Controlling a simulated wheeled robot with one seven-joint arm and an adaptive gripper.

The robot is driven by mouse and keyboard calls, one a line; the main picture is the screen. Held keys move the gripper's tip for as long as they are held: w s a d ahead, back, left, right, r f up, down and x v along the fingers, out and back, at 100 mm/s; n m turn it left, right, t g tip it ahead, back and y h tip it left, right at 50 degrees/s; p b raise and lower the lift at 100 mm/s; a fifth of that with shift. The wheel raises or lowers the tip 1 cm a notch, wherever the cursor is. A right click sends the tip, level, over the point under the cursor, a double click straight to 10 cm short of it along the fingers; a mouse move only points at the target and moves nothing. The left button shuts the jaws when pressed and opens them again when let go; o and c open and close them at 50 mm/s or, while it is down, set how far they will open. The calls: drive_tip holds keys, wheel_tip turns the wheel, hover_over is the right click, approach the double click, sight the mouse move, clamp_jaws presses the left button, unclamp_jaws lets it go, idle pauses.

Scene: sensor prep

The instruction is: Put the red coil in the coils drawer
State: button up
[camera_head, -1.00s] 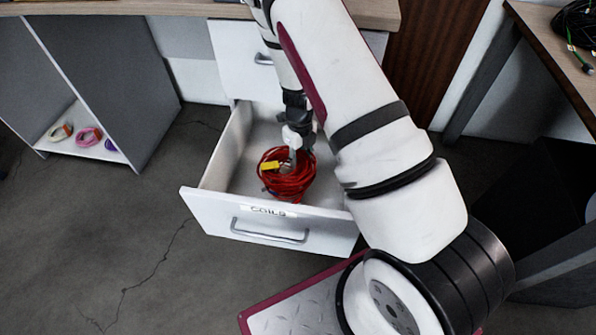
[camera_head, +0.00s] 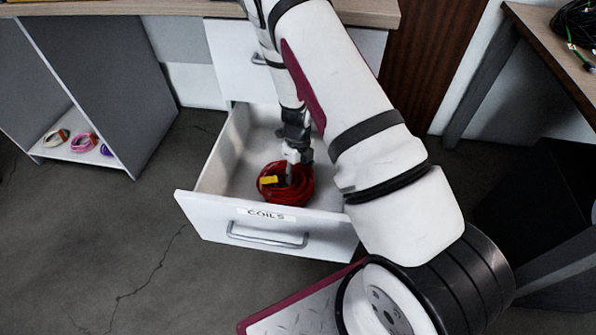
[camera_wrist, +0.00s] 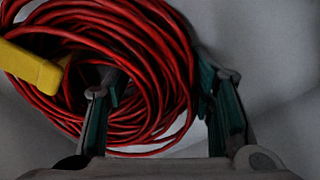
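The red coil (camera_head: 299,194) is a round bundle of red cable with a yellow tag. It is inside the open coils drawer (camera_head: 208,212), near the front panel labelled "COILS". I cannot tell if it touches the drawer floor. My gripper (camera_head: 290,174) reaches down into the drawer at the coil. In the wrist view my gripper (camera_wrist: 160,105) has one finger in the coil's central opening and the other against its outer side, with the red strands (camera_wrist: 165,70) between them. The fingertips are partly hidden by the coil.
A shelf (camera_head: 62,152) at the left holds several small coloured rings. A closed drawer (camera_head: 233,65) is above the open one. A table (camera_head: 540,25) with dark cables (camera_head: 575,30) stands at the right. The drawer's back and left floor are bare.

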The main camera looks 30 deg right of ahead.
drive_tip(key=s+a+r+n+y+p, duration=0.1)
drive_tip(key=a+r+n+p, duration=0.2)
drive_tip(key=r, duration=1)
drive_tip(key=s+a+r+n+y+p, duration=0.2)
drive_tip(key=a+r+n, duration=0.2)
drive_tip(key=r, duration=1)
drive_tip(key=s+a+r+n, duration=0.3)
drive_tip(key=s+r+n, duration=0.6)
drive_tip(key=r, duration=0.3)
drive_tip(key=s+d+r+n+h, duration=0.1)
drive_tip(key=s+r+n, duration=0.3)
drive_tip(key=s+n, duration=0.4)
drive_tip(key=s+d+r+n+h, duration=0.1)
drive_tip(key=s+r+n+h, duration=0.1)
drive_tip(key=s+n, duration=0.6)
drive_tip(key=s+r, duration=0.1)
drive_tip(key=s, duration=0.6)
drive_tip(key=shift+s+d+r, duration=0.15)
drive_tip(key=shift+d+r, duration=0.15)
drive_tip(key=shift+r, duration=0.05)
